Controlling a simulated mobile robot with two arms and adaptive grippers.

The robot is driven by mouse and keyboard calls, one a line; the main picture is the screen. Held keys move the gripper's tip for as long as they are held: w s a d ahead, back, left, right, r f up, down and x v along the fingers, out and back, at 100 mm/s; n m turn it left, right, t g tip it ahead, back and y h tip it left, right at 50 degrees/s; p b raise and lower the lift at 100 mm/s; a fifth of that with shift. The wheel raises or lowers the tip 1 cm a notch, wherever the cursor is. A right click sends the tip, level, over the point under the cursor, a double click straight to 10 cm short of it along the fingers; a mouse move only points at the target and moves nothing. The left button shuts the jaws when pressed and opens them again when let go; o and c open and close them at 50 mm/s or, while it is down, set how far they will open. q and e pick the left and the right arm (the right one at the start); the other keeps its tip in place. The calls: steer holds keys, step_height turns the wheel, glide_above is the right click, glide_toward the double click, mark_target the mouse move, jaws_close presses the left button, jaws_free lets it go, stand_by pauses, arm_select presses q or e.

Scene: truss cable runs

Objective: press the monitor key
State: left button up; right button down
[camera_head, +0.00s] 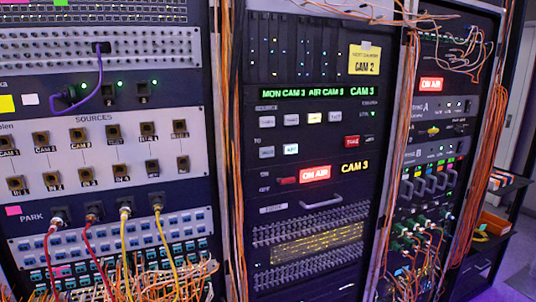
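Neither of my grippers is in view. The middle rack holds a panel with a green display (316,92) reading "MON CAM 3 AIR CAM 3 CAM 3". Under that row are a grey key (267,152), a brighter white key (291,149) and a red key (352,141). The key labels are too small to read, so I cannot tell which is the monitor key.
A yellow note (364,60) reading "CAM 2" sits above the display. A lit "ON AIR" sign (315,174) and a handle (321,201) are below the keys. Orange cable bundles (231,160) hang beside the middle rack.

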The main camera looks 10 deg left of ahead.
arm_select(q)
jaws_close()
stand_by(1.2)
